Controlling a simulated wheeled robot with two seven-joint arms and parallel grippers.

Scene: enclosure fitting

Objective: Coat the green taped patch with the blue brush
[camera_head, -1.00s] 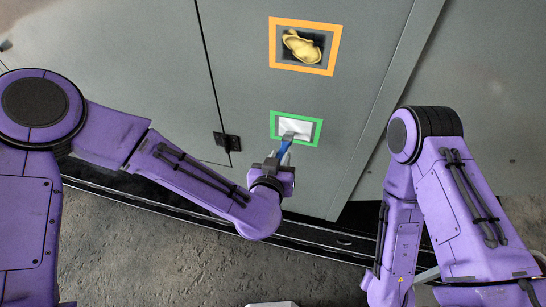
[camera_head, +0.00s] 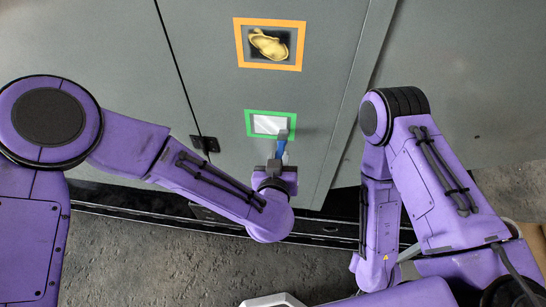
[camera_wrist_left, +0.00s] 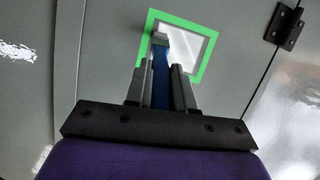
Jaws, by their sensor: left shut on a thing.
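The green taped patch (camera_head: 249,124) is a green tape border on the grey cabinet front, with a pale, whitish inside. It also shows in the wrist view (camera_wrist_left: 207,62). My left gripper (camera_head: 276,168) is just below the patch, shut on the blue brush (camera_head: 281,147), which points up toward the cabinet. The brush's grey head overlaps the patch's right part in the head view. In the wrist view the brush (camera_wrist_left: 161,78) overlaps the patch's left edge. I cannot tell whether the bristles touch the surface. My right gripper is out of view.
An orange taped square (camera_head: 240,44) with a yellow, lumpy patch (camera_head: 268,45) inside is above on the same cabinet front. A black hinge or latch (camera_head: 204,143) sits on the seam to the left. A dark rail (camera_head: 330,228) runs along the cabinet's foot.

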